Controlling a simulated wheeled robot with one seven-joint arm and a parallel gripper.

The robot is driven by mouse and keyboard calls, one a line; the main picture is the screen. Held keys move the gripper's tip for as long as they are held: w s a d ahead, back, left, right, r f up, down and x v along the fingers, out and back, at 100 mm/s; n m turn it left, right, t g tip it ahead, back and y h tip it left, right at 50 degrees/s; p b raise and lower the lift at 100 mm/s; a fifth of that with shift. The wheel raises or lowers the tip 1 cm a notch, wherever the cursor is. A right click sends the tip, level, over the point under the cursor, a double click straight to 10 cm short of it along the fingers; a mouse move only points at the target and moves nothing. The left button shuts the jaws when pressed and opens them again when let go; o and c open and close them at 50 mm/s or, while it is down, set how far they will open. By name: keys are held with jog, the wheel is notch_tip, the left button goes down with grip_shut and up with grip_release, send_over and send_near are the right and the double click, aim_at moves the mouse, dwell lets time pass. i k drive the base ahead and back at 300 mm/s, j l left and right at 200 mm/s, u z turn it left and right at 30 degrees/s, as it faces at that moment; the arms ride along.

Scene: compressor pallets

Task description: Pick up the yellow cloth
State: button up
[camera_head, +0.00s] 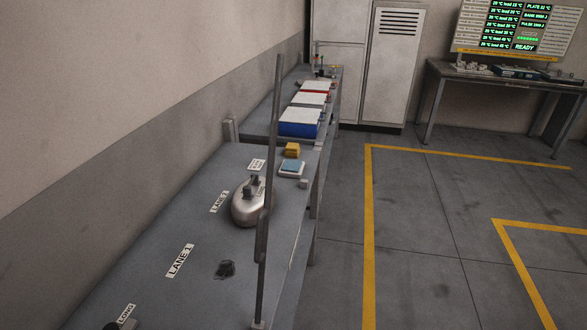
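The yellow cloth (292,149) looks like a small folded block. It lies on the grey bench (205,240) near its far end. Just in front of it a blue pad, perhaps another cloth (291,165), lies on a small white tray (290,174). The yellow cloth and the tray look close together; I cannot tell if they touch. My gripper is not in view.
A silver rounded compressor (245,211) stands on the bench nearer than the cloth. A thin upright pole (271,130) rises by the bench's right edge. A dark lump (225,268) lies nearer. Blue and red bins (300,129) stand beyond. The floor (420,230) to the right is clear.

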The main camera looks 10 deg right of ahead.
aim_at(292, 149)
jog(key=i+l, duration=0.5)
jog(key=i, duration=0.2)
jog(key=i+l, duration=0.55)
jog(key=i, duration=0.15)
jog(key=i+l, duration=0.5)
jog(key=i, duration=0.2)
jog(key=i+l, duration=0.55)
jog(key=i, duration=0.15)
